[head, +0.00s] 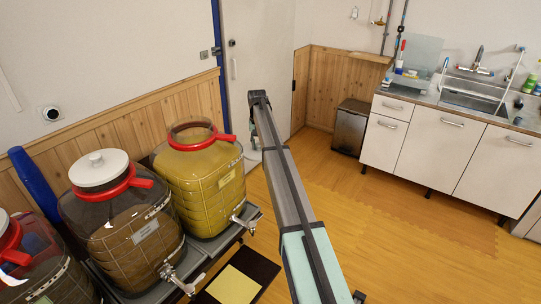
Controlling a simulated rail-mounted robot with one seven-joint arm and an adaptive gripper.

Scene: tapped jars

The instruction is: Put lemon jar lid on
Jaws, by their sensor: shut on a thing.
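A large jar of yellow liquid (205,190), which I take to be the lemon jar, stands upright at the right end of the row. Its red neck ring (212,143) is in place and its mouth shows no lid on it. The label is too small to read. The neighbouring brown jar (130,235) has a white knobbed lid (98,168) resting on its top. My arm reaches up the middle of the head view, right of the yellow jar.
A third jar (45,270) is cut off at the left edge. The jars have metal taps on the front and stand on a dark rack. A yellow square (233,286) lies below them. Open wooden floor (400,225) extends right to the sink cabinets (420,145) and a bin (351,127).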

